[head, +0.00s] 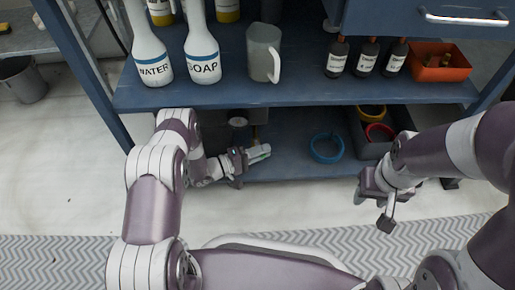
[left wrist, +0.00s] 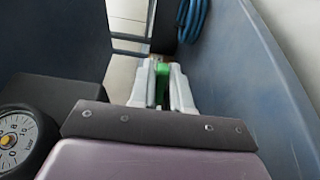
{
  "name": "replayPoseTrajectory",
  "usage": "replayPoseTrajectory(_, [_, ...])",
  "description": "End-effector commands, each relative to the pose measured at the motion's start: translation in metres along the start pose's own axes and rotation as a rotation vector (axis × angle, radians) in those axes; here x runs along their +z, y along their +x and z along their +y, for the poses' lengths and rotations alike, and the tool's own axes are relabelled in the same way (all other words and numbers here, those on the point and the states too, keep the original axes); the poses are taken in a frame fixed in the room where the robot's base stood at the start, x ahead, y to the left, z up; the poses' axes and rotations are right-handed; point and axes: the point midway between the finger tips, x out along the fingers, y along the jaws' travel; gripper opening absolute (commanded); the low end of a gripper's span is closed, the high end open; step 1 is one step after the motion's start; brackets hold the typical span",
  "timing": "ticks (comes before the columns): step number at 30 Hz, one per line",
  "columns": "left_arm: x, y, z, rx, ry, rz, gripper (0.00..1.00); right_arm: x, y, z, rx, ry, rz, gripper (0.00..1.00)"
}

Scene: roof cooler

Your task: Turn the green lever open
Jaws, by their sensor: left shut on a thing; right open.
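The green lever (head: 265,148) shows as a small green patch at the tip of my left gripper (head: 257,153), low at the shelf unit's bottom level. In the left wrist view the green lever (left wrist: 162,80) sits between the two pale fingers of my left gripper (left wrist: 161,88), which is shut on it. The fingers hide most of the lever, and its angle cannot be told. My right gripper (head: 380,200) is open and empty in front of the shelf's right side, away from the lever.
A round gauge (left wrist: 18,140) is close at left in the wrist view. A blue coil (left wrist: 192,18) hangs beyond. A blue ring (head: 326,147) and a bin (head: 372,147) are on the bottom shelf. Bottles and a jug (head: 262,52) stand on the shelf (head: 300,93) above.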

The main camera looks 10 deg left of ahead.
Motion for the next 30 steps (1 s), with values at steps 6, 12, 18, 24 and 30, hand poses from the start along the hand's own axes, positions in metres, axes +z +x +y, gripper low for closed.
replayPoseTrajectory(6, [-0.001, -0.008, -0.005, -0.001, 0.002, -0.155, 0.00, 0.002, 0.020, 0.000, 0.000, 0.000, 0.000, 0.43])
replayPoseTrajectory(12, [-0.002, -0.013, -0.004, -0.002, 0.002, -0.261, 0.00, 0.004, 0.030, 0.000, 0.000, 0.000, 0.000, 0.43])
replayPoseTrajectory(18, [-0.002, -0.016, -0.003, -0.002, -0.001, -0.322, 0.00, 0.004, 0.036, 0.000, 0.000, 0.000, 0.000, 0.43])
replayPoseTrajectory(24, [-0.003, -0.017, -0.002, -0.002, 0.000, -0.343, 0.00, 0.004, 0.037, 0.000, 0.000, 0.000, 0.000, 0.43])
replayPoseTrajectory(30, [-0.003, -0.017, -0.001, -0.002, 0.000, -0.345, 0.00, 0.004, 0.037, 0.000, 0.000, 0.000, 0.000, 0.43])
